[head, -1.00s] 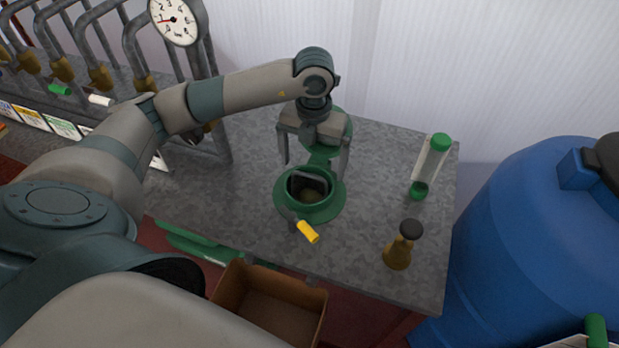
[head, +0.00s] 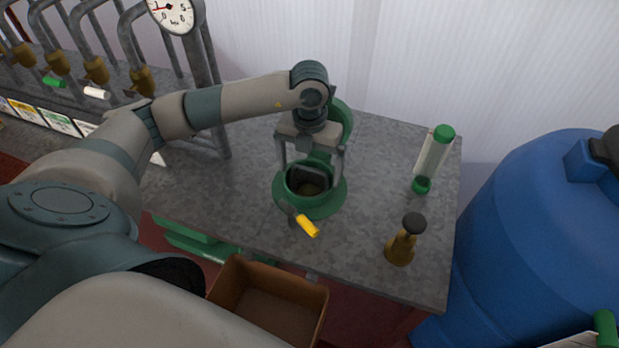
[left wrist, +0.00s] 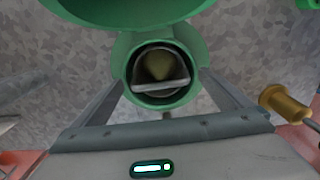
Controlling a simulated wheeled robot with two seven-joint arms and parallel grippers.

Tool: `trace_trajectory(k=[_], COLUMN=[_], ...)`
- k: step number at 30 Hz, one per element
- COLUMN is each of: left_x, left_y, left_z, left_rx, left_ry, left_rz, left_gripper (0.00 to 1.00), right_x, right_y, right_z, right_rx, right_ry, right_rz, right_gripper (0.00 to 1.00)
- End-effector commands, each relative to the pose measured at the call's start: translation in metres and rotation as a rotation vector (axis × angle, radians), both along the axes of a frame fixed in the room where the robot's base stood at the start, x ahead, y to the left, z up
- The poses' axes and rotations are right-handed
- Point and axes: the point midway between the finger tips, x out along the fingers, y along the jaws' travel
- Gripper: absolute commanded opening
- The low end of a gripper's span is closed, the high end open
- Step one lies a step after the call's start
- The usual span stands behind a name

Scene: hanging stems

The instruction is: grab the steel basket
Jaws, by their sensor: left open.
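The steel basket (head: 309,188) sits inside the round green holder (head: 335,195) of a green stand on the grey bench. Its dark grey handle arches over the opening. The left wrist view looks down into the basket (left wrist: 158,63), with the handle bar crossing its near side. My left gripper (head: 311,172) is open above the holder, with one finger on each side of the basket's handle. In the left wrist view, its fingers (left wrist: 160,82) straddle the holder and hold nothing. Whether a finger touches the holder cannot be told. My right gripper is not in view.
A yellow-handled lever (head: 308,226) juts from the holder's front. A clear tube with green ends (head: 432,157) and a brass piece with a black knob (head: 401,246) stand to the right. A blue barrel (head: 530,240) is beyond the bench; a brown box (head: 268,300) sits below its front.

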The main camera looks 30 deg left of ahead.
Motion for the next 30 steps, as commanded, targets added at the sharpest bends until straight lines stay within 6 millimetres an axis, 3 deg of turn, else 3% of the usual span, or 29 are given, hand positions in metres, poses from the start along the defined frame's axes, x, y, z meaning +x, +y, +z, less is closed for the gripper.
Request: trace_trajectory(k=[8,17,30], left_x=[0.0,0.0,0.0], left_y=[0.0,0.0,0.0], left_z=[0.0,0.0,0.012], left_rx=[0.0,0.0,-0.001], left_ry=[0.0,0.0,-0.001], left_rz=[0.0,0.0,0.0], left_gripper=[0.97,0.33,0.33], right_x=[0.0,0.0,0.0], right_y=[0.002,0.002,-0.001], right_z=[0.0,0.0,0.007], right_rx=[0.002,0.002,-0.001], right_ry=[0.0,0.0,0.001], right_rz=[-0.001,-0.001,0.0], right_gripper=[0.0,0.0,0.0])
